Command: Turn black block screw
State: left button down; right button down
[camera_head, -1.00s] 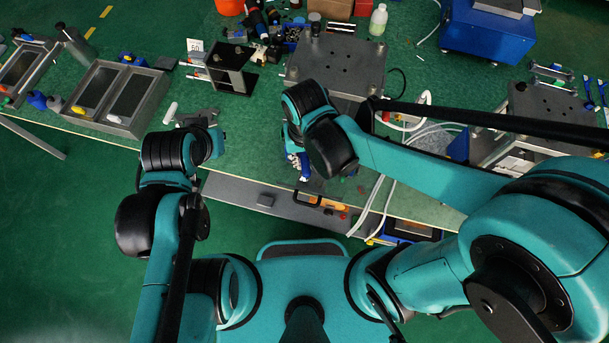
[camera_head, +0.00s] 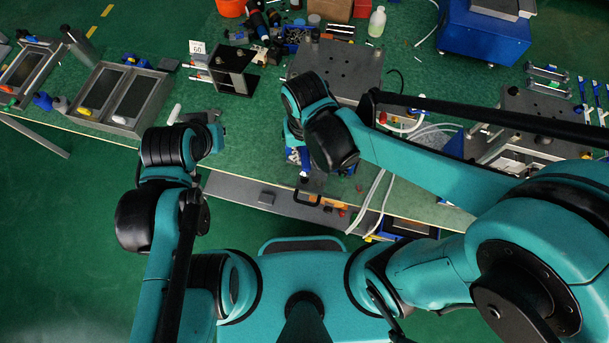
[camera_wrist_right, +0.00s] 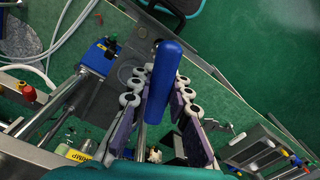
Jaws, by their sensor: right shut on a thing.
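My right gripper (camera_wrist_right: 160,82) is shut on a blue handle (camera_wrist_right: 171,62) in the right wrist view. The handle stands between its two rows of pale rollers and purple pads. In the head view the right gripper (camera_head: 299,156) points down at the bench's front edge, mostly hidden by my arm. A black block-like fixture (camera_head: 234,70) stands on the bench to its upper left, apart from it. I cannot make out a screw on it. My left gripper (camera_head: 203,117) hangs over the bench's front edge, left of the right one; its fingers are too small to read.
A grey metal plate block (camera_head: 340,66) stands behind my right gripper. Grey trays (camera_head: 118,100) lie at the left. A blue box (camera_head: 485,35) is at the back right. White cables (camera_head: 375,195) run beside my right arm. Green bench between the fixture and my grippers is mostly clear.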

dwell(0.3)
jog(key=n, duration=0.1)
jog(key=n+p, duration=0.1)
jog(key=n, duration=0.1)
jog(key=shift+r, duration=0.4)
jog(key=n+p, duration=0.2)
jog(key=n, duration=0.1)
jog(key=shift+r+n, duration=0.3)
jog(key=shift+r, duration=0.05)
jog(key=n+p, duration=0.1)
jog(key=n, duration=0.2)
jog(key=shift+r, duration=0.2)
jog(key=shift+n, duration=1.2)
